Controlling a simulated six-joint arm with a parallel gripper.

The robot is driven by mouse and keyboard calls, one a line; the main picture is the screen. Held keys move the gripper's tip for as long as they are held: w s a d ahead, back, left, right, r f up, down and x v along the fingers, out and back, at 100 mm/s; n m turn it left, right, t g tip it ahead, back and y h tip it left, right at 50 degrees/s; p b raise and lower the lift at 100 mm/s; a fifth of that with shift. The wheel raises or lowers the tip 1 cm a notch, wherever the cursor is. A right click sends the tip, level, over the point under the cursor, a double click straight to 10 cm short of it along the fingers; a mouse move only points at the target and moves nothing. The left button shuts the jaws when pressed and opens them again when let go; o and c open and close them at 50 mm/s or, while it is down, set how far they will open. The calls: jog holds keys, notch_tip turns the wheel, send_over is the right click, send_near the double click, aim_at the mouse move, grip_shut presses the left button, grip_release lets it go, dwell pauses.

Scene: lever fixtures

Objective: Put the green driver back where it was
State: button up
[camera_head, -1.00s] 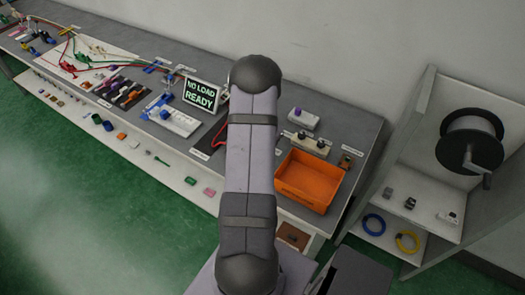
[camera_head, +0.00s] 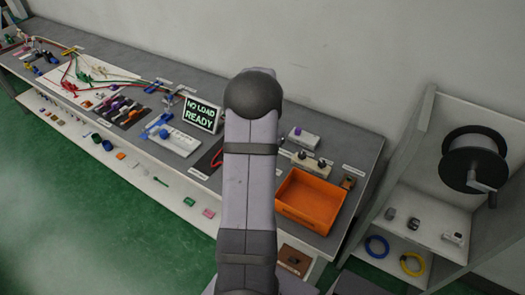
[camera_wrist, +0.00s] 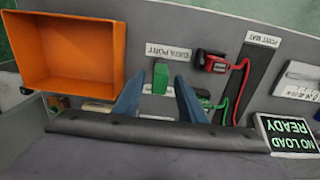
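A small dark green tool with a thin shaft (camera_head: 160,181), which looks like the green driver, lies on the lower shelf in the head view. In the wrist view, my gripper (camera_wrist: 160,80) is open, with its two blue-grey fingers apart. A small green block-shaped thing (camera_wrist: 160,78) shows between the fingertips, with gaps on both sides. I cannot tell whether it is part of a driver or how far it is from the fingers. My arm hides the gripper in the head view.
An orange bin (camera_head: 310,200) stands on the bench (camera_head: 350,150); it is at left in the wrist view. A port label (camera_wrist: 168,52) lies beside the green block. Red (camera_wrist: 213,62) and green (camera_wrist: 203,98) clips with cables lie to its right. A NO LOAD READY display (camera_head: 201,114) stands behind my arm.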

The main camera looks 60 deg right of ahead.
jog(key=shift+r+b, duration=0.65)
jog(key=shift+r, duration=2.35)
jog(key=w+a+n, duration=0.4)
jog(key=a, duration=0.7)
jog(key=w+a+n, duration=0.4)
jog(key=a, duration=0.7)
jog(key=s+a+f+n, duration=0.1)
jog(key=s+a+n, duration=0.3)
jog(key=a, duration=0.5)
jog(key=s+a+f+n, duration=0.1)
jog(key=s+a+n, duration=0.3)
jog(key=a, duration=0.5)
jog(key=shift+a+n, duration=0.3)
jog(key=shift+n, duration=0.7)
jog(key=shift+o, duration=0.8)
